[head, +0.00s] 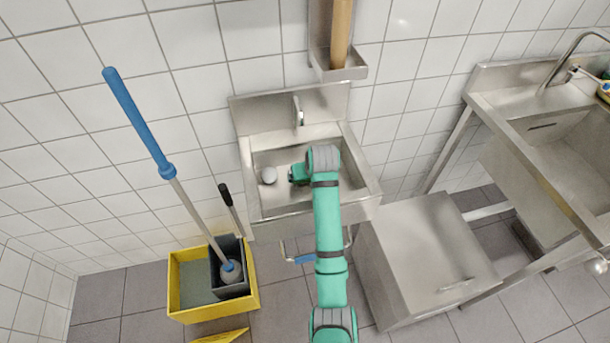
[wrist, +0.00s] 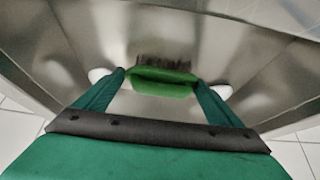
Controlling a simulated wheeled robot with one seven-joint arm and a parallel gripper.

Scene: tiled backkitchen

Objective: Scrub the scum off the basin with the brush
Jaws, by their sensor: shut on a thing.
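The steel basin (head: 262,215) is fixed to the tiled wall under a tap (head: 298,110). My gripper (head: 294,174) reaches inside the basin, over its floor. In the wrist view, my gripper (wrist: 160,85) is shut on the brush (wrist: 162,88), which has a green body and dark bristles pointing away from the gripper. I cannot tell whether the bristles touch the steel. A pale round thing (head: 269,175) shows left of the gripper in the basin; what it is stays unclear. No scum can be clearly made out. My arm hides part of the basin's right side.
A yellow bucket (head: 175,295) with a blue-handled mop (head: 140,118) stands at lower left. A steel cabinet (head: 425,245) is at right, beside a larger sink unit (head: 545,145). A steel wall holder (head: 345,72) with a wooden handle hangs above the basin.

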